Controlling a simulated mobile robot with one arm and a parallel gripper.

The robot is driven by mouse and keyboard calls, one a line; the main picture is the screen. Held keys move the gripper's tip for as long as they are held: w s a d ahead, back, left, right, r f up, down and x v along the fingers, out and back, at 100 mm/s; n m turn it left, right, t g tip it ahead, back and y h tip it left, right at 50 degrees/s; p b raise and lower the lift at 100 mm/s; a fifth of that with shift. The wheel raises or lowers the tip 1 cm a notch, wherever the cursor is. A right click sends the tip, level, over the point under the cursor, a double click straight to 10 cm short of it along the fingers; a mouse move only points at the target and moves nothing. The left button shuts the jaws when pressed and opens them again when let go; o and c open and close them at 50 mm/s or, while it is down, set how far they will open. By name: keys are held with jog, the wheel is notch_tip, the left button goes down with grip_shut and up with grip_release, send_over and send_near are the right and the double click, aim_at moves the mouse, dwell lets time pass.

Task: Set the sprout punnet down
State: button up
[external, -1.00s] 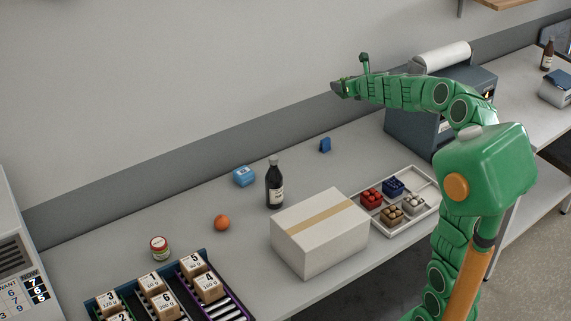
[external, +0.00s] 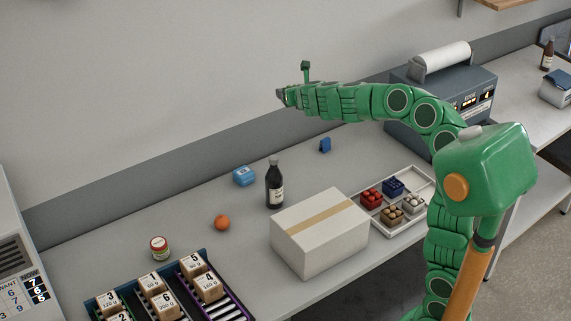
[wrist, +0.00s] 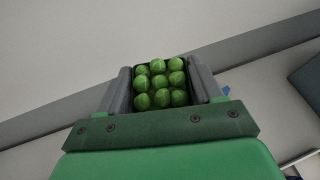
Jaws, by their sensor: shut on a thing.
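The sprout punnet (wrist: 160,84) shows in the wrist view as a dark square tray filled with several round green sprouts. It sits between the two grey fingers of my gripper (wrist: 160,88), which are shut on its sides. In the external view my gripper (external: 281,97) is held high above the back of the counter, in front of the wall. The punnet cannot be made out there.
A white tray (external: 432,203) holds several filled punnets.

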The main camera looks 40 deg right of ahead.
jog(key=shift+s+a+f+m+h, duration=0.4)
jog(key=shift+s+a, duration=0.7)
jog(key=shift+a, duration=4.4)
jog(key=shift+s+a+f+m+h, duration=0.15)
jog(key=shift+s+a+m+h, duration=0.65)
jog(key=shift+a, duration=4.65)
notch_tip(320, 180, down, 18)
jog(key=shift+n+g+y, duration=0.3)
jog(key=w+a+f, duration=0.1)
jog(key=w+f, duration=0.1)
jog(key=w, duration=0.2)
jog(key=w+f, duration=0.3)
jog(key=w, duration=0.1)
jog(key=w+a+f, duration=0.1)
jog(key=w+f, duration=0.2)
jog(key=w, duration=0.1)
jog(key=shift+a+f, duration=0.2)
jog(key=shift+a, duration=0.15)
jog(key=shift+w+a+f, duration=0.15)
jog(key=shift+w+f, duration=0.45)
jog(key=shift+f, duration=1.6)
